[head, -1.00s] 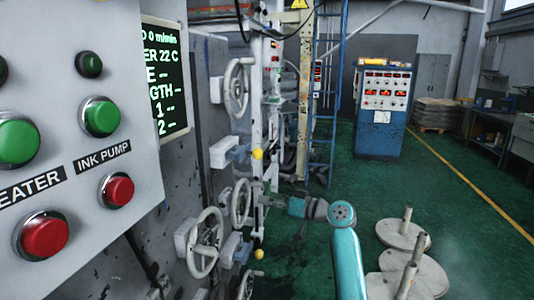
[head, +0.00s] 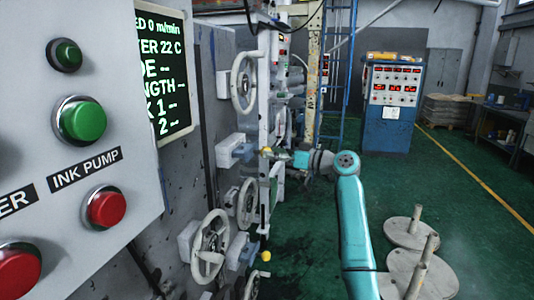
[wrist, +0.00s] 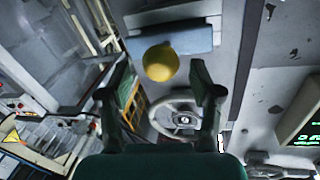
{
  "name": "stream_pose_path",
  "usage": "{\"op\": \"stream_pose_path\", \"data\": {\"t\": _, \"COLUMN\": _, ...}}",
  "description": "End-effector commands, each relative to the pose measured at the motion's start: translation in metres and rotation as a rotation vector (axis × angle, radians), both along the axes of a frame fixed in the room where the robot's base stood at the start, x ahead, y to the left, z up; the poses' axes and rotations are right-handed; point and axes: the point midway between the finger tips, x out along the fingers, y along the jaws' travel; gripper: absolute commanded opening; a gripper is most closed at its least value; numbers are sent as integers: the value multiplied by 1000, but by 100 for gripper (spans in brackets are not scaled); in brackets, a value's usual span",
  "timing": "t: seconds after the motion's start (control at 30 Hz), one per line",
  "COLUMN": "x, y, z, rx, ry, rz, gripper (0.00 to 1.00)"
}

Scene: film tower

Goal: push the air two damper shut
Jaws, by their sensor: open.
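A yellow ball knob (head: 266,151) stands out from a blue-grey block (head: 236,150) on the machine's side. In the wrist view the yellow knob (wrist: 160,62) sits in front of the blue-grey block (wrist: 172,42), ahead of the gap between my fingers. A second yellow knob (head: 264,257) is lower down by another block (head: 240,250). No damper label is readable, so I cannot tell which is air two. My gripper (head: 277,156) is open and empty beside the upper knob. In the wrist view my gripper (wrist: 160,78) has its fingers spread; contact with the knob cannot be told.
Handwheels (head: 244,82) stick out above and below the upper knob; one handwheel (wrist: 178,117) shows between my fingers. The button panel (head: 90,150) fills the near left. A blue cabinet (head: 388,108) stands behind, and round weights (head: 412,232) stand at the right. Green floor lies open between.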

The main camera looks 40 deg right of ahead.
Motion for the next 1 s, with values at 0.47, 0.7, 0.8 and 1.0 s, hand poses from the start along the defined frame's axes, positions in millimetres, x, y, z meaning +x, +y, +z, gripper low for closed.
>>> {"op": "stream_pose_path", "data": {"t": 0.47, "x": 25, "y": 12, "z": 0, "rx": 0, "ry": -1, "rz": -1, "gripper": 64}}
{"op": "stream_pose_path", "data": {"t": 0.7, "x": 24, "y": 12, "z": 0, "rx": 0, "ry": 0, "rz": -1, "gripper": 34}}
{"op": "stream_pose_path", "data": {"t": 0.8, "x": 24, "y": 12, "z": 0, "rx": 0, "ry": 0, "rz": -1, "gripper": 9}}
{"op": "stream_pose_path", "data": {"t": 1.0, "x": 25, "y": 13, "z": -1, "rx": 1, "ry": 1, "rz": -1, "gripper": 0}}
